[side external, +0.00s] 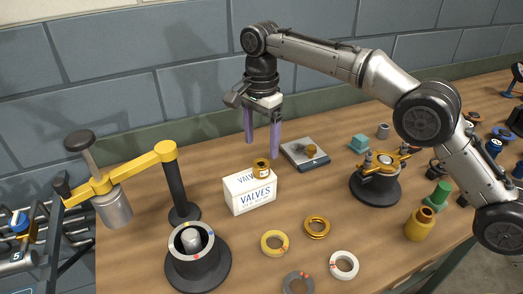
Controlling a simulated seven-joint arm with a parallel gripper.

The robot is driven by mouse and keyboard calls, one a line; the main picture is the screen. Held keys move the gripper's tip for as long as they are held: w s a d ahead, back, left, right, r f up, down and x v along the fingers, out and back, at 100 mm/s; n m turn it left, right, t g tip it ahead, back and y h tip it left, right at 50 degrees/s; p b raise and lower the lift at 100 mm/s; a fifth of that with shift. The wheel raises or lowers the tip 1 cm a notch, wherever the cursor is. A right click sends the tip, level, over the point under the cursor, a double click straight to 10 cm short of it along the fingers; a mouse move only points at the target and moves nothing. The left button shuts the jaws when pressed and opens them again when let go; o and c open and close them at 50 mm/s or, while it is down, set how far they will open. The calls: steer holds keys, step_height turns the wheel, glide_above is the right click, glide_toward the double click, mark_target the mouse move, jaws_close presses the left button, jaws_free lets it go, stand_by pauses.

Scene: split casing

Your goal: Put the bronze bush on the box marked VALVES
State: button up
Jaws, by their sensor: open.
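The white box marked VALVES (250,194) stands on the bench, left of centre. A small bronze bush (261,168) is on top of the box, near its right end, and looks upright. My gripper (262,149) is above the box and the bush, its two purple fingers apart and pointing down. Nothing is held between the fingers. The fingertips look clear of the bush, though the exact depth between them is hard to tell.
A yellow lever press (135,172) and a dark round housing (198,262) stand at left. Several rings, including a bronze one (316,228), lie in front.

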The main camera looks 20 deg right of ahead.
steer(key=shift+r, duration=0.35)
steer(key=s+d+r+n+t, duration=0.1)
steer(key=s+d+r+n, duration=0.2)
steer(key=s+d+r, duration=0.5)
steer(key=s+d+r+n+t, duration=0.2)
steer(key=s+d+r+n, duration=0.3)
steer(key=d, duration=0.5)
steer(key=s+d+f+n+t, duration=0.1)
steer(key=s+d+f+n, duration=0.1)
steer(key=s, duration=0.5)
steer(key=s+d+f+n, duration=0.1)
steer(key=s+d+f, duration=0.3)
steer(key=s, duration=0.4)
steer(key=s+d+f+n+t, duration=0.1)
steer(key=s+d+f+n, duration=0.1)
steer(key=s, duration=0.6)
steer(key=shift+s+d+f+n+t, duration=0.25)
steer(key=shift+d+f, duration=0.25)
steer(key=shift+f, duration=0.25)
